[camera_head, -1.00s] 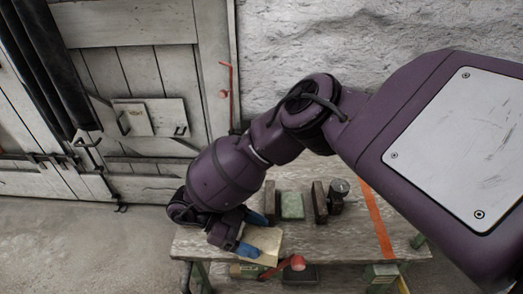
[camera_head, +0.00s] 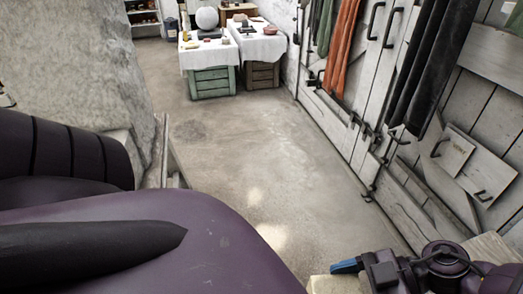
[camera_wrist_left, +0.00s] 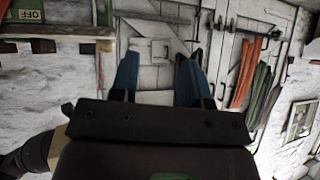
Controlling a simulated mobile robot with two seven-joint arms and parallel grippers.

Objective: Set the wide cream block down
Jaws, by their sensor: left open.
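My right gripper (camera_head: 349,267) is at the bottom right of the head view, one blue finger pointing left. A pale cream surface (camera_head: 326,285) shows just below that finger, cut by the frame edge. It may be the wide cream block, but I cannot tell whether it is held or resting. The other finger is not clear. My left gripper (camera_wrist_left: 160,78) shows in the left wrist view with its two blue fingers spread and nothing between them. Large purple links of my own arm fill the lower left of the head view, and the left gripper is not seen there.
White plank doors (camera_head: 470,110) with dark handles stand at the right. Hanging cloths (camera_head: 343,45) are beside them. Farther off are cloth-covered tables (camera_head: 206,56) on crates, with a pale sphere (camera_head: 207,17) on one. The concrete floor (camera_head: 235,150) between is clear.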

